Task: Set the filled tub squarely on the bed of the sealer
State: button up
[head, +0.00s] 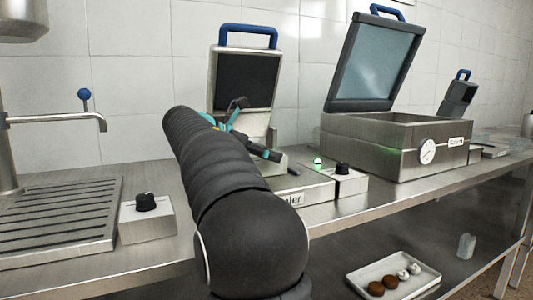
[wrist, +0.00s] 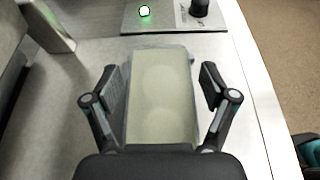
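A control box with a black knob (head: 343,168) and a green lamp (head: 318,162) are right of the sealer. A larger open-lidded steel machine (head: 375,145) stands further right. A drain rack (head: 60,215) and another knob box (head: 147,218) are left. A white tray (head: 393,277) is on the lower shelf.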

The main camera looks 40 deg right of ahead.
jog(key=shift+r, duration=0.1)
jog(key=shift+a+r, duration=0.15)
jog(key=shift+a, duration=0.15)
jog(key=p+v, duration=0.1)
jog(key=v, duration=1)
jog(key=shift+a, duration=0.25)
